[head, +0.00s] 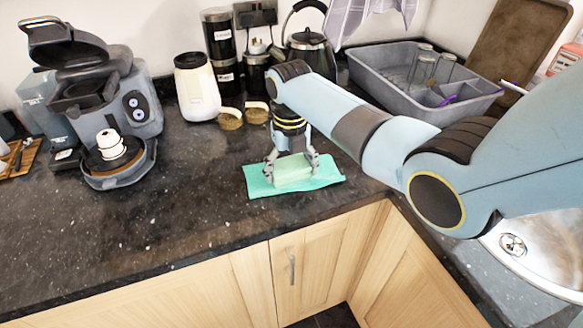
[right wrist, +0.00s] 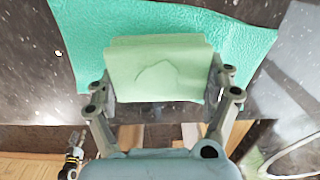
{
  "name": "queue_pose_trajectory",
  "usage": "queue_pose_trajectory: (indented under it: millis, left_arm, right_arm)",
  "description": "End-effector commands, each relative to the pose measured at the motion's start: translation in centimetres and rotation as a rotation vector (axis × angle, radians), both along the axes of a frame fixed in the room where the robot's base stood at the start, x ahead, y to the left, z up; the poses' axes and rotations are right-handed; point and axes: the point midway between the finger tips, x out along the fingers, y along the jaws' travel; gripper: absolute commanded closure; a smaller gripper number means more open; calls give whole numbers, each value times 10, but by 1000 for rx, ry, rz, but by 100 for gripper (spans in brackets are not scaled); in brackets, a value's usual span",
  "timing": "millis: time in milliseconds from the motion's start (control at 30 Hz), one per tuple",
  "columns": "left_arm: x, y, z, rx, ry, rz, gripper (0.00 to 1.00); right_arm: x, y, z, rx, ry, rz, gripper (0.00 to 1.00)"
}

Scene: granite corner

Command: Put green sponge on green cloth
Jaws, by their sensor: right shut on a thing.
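The pale green sponge (head: 292,172) is at the green cloth (head: 325,178), which lies flat on the dark counter near its front edge. My right gripper (head: 291,168) points down with a finger on each side of the sponge and is shut on it. In the right wrist view the sponge (right wrist: 160,72) sits between the two fingers, with the teal-green cloth (right wrist: 250,42) behind it. I cannot tell whether the sponge's underside touches the cloth. My left gripper is not in the head view.
A grey dish rack (head: 385,88) with glasses stands at the back right, and a sink (head: 545,245) is at the right. A kettle (head: 308,52), a white jar (head: 197,90) and a coffee machine (head: 95,90) stand behind. The counter left of the cloth is clear.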

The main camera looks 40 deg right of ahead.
Motion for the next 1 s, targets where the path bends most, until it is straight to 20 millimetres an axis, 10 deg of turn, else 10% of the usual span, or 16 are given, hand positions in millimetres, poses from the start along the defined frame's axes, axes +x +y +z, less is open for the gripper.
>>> queue_pose_trajectory:
  millis: [33,67,200,567,1000]
  left_arm:
    - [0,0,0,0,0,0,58]
    - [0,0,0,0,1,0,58]
    - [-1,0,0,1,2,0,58]
    - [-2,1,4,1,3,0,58]
    - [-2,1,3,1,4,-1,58]
  right_arm:
    - [-5,-1,-5,-3,12,-1,43]
    - [-5,-2,-5,-3,13,-1,16]
    - [-5,-2,-5,-4,12,-1,0]
    - [-3,-1,7,-2,7,-1,0]
    - [-2,0,99,-3,4,0,0]
